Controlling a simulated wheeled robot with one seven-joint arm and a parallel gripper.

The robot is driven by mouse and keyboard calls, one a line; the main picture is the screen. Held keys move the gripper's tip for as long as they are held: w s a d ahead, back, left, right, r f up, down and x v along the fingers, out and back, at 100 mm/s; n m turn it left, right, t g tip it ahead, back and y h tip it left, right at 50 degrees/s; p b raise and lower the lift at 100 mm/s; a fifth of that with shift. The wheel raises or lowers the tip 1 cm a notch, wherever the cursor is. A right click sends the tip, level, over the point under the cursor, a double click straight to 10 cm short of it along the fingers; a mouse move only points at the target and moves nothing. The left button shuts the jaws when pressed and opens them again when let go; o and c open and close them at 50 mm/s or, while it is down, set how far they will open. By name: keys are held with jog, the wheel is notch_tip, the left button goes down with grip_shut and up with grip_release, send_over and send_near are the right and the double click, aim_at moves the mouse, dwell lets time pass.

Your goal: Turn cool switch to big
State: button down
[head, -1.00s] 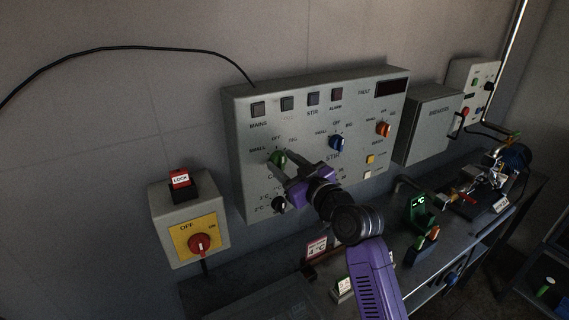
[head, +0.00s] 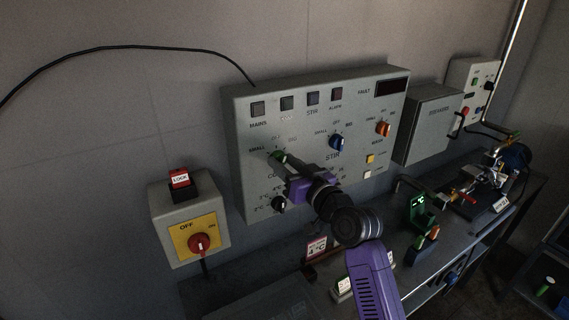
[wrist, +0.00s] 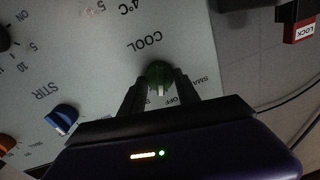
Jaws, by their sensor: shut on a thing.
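The green cool switch (head: 280,156) is on the left part of the grey control panel, with SMALL and OFF lettering near it. In the wrist view the green knob (wrist: 159,72) sits between my two fingertips, above the upside-down OFF lettering. Its white mark points down in that picture, toward OFF. The BIG label of this switch is hidden in the wrist view. My gripper (head: 286,160) reaches to the panel from the right and is shut on the green knob; its fingers also show in the wrist view (wrist: 160,82).
The black knob (head: 279,204) is just below the cool switch. The blue stir knob (head: 337,142) and orange knob (head: 383,129) are to the right. A red rotary switch (head: 200,244) on a yellow plate and a red LOCK block (head: 180,179) are at left.

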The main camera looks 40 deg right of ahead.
jog(key=m+p, duration=0.1)
jog(key=m, duration=0.4)
jog(key=shift+m, duration=0.4)
dwell(0.3)
jog(key=c, duration=0.9)
grip_release()
jog(key=shift+s+f, duration=0.1)
jog(key=b+v, duration=0.1)
jog(key=v, duration=0.6)
jog(key=shift+s+a+f+b, duration=0.1)
jog(key=shift+s+a+b, duration=0.05)
jog(key=shift+s+b, duration=0.25)
